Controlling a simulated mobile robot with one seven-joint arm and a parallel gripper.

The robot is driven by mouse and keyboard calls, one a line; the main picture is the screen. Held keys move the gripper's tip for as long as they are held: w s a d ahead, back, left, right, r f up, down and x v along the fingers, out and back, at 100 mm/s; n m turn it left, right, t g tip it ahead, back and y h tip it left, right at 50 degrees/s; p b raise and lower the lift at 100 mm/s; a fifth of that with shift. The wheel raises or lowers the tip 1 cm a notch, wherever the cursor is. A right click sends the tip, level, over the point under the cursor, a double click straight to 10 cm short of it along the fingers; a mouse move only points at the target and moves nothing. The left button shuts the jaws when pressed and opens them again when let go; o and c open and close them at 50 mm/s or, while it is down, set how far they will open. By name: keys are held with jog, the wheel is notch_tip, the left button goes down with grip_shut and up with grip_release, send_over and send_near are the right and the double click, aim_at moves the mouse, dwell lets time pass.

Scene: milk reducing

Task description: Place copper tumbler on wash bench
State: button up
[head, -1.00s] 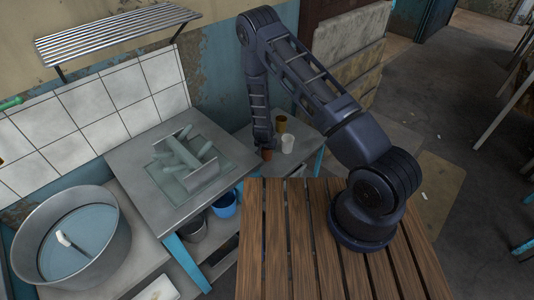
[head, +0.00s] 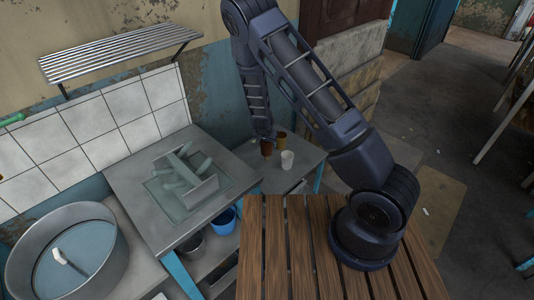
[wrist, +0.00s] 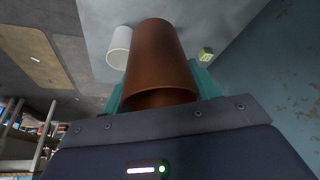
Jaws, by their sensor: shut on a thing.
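The copper tumbler (wrist: 156,60) is between the teal fingers of my gripper (wrist: 160,88) in the wrist view, and the gripper is shut on it. In the head view the tumbler (head: 266,149) hangs from my gripper (head: 264,136) above the small grey side table (head: 255,181), apart from its top. A grey metal bench (head: 137,187) stands left of this table, with a sunken greenish unit of crossed tubes in its top. It looks like the wash bench. The gripper's fingers are small and partly hidden in the head view.
A large metal basin (head: 112,258) of water is at lower left. A slatted shelf (head: 120,52) overhangs the tiled wall. The metal bench has bare margins around the unit.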

jog(key=shift+r, duration=2)
